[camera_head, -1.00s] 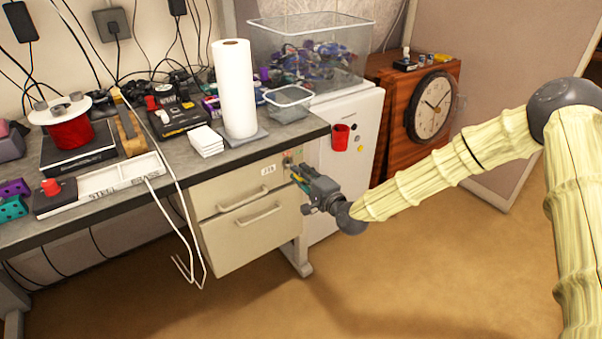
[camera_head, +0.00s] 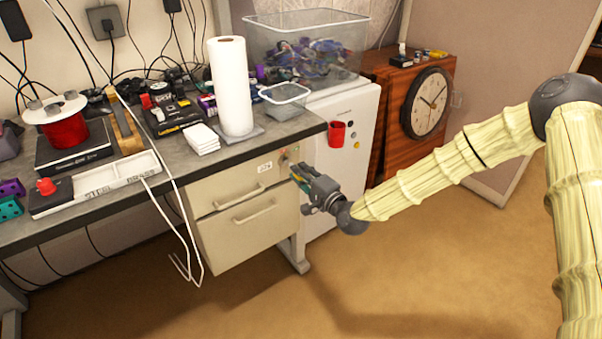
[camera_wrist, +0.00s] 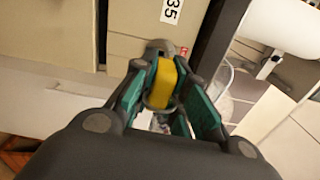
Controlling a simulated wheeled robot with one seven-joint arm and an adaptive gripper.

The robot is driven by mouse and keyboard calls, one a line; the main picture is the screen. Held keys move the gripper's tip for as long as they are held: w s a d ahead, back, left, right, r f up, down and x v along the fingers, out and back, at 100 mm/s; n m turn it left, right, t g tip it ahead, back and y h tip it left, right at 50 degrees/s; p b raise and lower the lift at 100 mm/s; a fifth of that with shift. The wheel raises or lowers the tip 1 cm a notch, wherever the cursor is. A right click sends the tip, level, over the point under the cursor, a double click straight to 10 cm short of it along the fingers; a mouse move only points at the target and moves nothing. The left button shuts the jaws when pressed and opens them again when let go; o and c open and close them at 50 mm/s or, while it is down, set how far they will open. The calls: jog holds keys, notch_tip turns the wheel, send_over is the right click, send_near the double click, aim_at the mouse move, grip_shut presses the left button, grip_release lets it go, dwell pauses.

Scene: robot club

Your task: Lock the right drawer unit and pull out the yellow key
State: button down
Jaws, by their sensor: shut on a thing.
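My gripper (camera_head: 298,172) is just in front of and below the lock. In the wrist view, my gripper's green-lined fingers are shut on the yellow key (camera_wrist: 163,83). A grey rounded part, seemingly the lock (camera_wrist: 160,46), shows just beyond the key. The key's tip is hidden, so I cannot tell whether it is still in the lock.
The benchtop (camera_head: 228,163) holds a paper roll (camera_head: 231,87) and clutter. White cables (camera_head: 182,220) hang left of the drawers. The floor in front is clear.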

jog(key=shift+v, duration=2.35)
